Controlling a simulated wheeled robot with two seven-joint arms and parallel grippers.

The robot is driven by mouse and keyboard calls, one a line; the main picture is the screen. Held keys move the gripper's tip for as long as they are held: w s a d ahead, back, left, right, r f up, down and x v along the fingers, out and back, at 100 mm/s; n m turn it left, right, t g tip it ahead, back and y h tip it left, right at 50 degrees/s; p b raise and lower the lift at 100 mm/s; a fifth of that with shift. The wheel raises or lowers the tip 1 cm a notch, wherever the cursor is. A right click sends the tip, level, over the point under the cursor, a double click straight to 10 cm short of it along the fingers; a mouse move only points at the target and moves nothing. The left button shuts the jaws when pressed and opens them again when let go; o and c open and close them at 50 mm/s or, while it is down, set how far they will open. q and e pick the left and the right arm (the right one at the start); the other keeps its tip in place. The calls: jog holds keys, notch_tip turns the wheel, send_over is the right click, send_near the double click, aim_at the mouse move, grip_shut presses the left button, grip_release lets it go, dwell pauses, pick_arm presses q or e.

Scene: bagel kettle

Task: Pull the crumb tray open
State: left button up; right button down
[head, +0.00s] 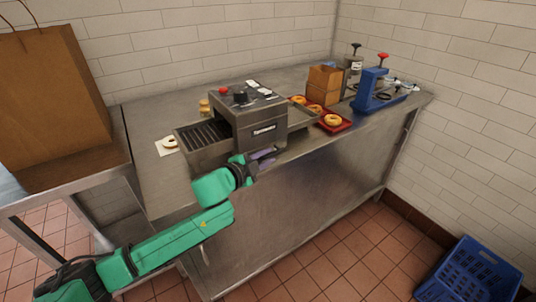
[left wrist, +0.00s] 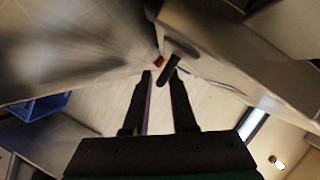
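The steel conveyor toaster (head: 262,127) stands on the counter, with a wire feed rack on its left. Its crumb tray cannot be told apart in the head view; the lower front is partly covered by my left gripper (head: 264,158). In the left wrist view, a dark bar-shaped handle (left wrist: 174,64) sticks out from a pale metal face. My left gripper (left wrist: 160,76) is open, its two fingertips apart and close to the handle. I cannot tell whether they touch it. My right gripper is in neither view.
A red tray (head: 335,125) with bagels sits right of the toaster, near a blue press (head: 371,90). A bagel on paper (head: 168,144) lies left. A paper bag (head: 50,105) stands on the left table. A blue crate (head: 470,272) is on the floor.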

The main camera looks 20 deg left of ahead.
pick_arm(q)
jog(key=shift+w+d+f, duration=0.1)
jog(key=shift+w+d, duration=0.1)
jog(key=shift+w, duration=0.3)
jog(key=shift+s, duration=0.1)
jog(key=shift+c, duration=0.3)
grip_shut()
jog(key=shift+f, duration=0.1)
dwell(0.6)
